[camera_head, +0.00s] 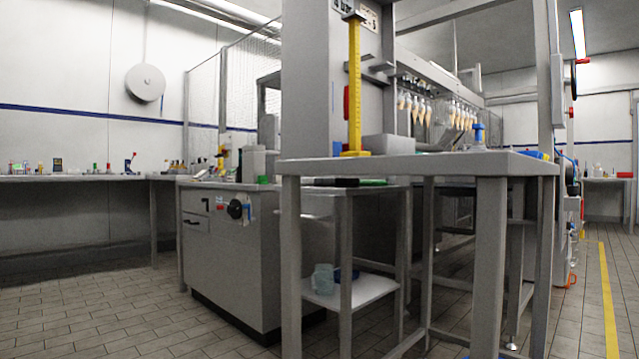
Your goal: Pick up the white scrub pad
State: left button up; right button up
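I cannot make out a white scrub pad anywhere in the head view. Neither of my grippers is in view. A grey table (430,166) stands close in front, right of the middle. On it are a yellow upright tool (354,90) and a small blue-topped item (478,131). Its top is seen at a very low angle, so flat things on it could be hidden.
A grey cabinet (235,255) stands left of the table. A low white shelf (375,291) holds a pale blue container (322,278). A long bench (75,178) with small items runs along the left wall. Tiled floor is clear at front left; a yellow line (607,300) marks the right aisle.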

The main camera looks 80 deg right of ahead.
aim_at(305, 181)
jog(key=i+l+z, duration=0.2)
jog(key=i+z, duration=0.5)
jog(key=z, duration=0.25)
jog(key=i+z, duration=0.45)
jog(key=i+j+z, duration=0.2)
jog(key=z, duration=0.25)
jog(key=i+z, duration=0.15)
jog(key=z, duration=0.25)
jog(key=i+j+z, duration=0.1)
jog(key=z, duration=0.35)
jog(key=i+j+z, duration=0.15)
jog(key=z, duration=0.25)
jog(key=i+j+z, duration=0.1)
jog(key=z, duration=0.3)
jog(key=i+j+z, duration=0.1)
jog(key=j+z, duration=0.15)
jog(key=z, duration=0.15)
